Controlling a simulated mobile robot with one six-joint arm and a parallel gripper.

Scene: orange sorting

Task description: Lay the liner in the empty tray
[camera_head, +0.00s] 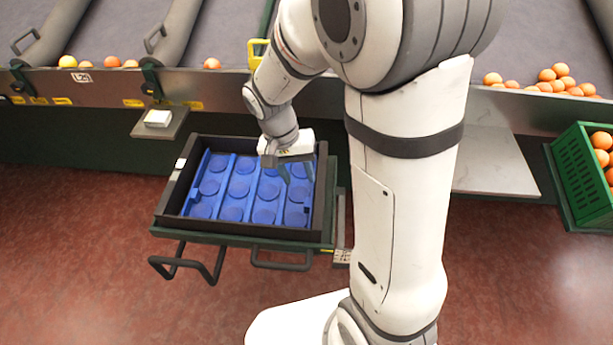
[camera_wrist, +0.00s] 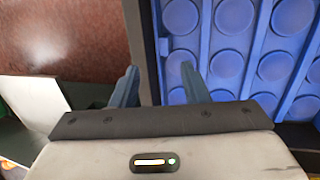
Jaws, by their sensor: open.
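The blue liner (camera_head: 232,190), with rows of round pockets, lies inside the walls of the black tray (camera_head: 245,235). It looks roughly flat, and no fruit shows in its pockets. My gripper (camera_head: 296,176) is open at the tray's right side. In the wrist view my two fingers (camera_wrist: 160,82) are apart, with the dark tray wall (camera_wrist: 146,50) between them in the picture. One finger is over the liner (camera_wrist: 228,65) and the other is outside the wall. Neither finger clearly grips anything. My gripper hides part of the liner's right edge.
The tray rests on a green stand with dark handles (camera_head: 188,265). A small shelf with a white block (camera_head: 158,118) is behind left. A pale panel (camera_head: 495,165) and a green crate of oranges (camera_head: 584,180) are at right. Sloped lanes with oranges (camera_head: 555,80) run behind. Red floor in front is clear.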

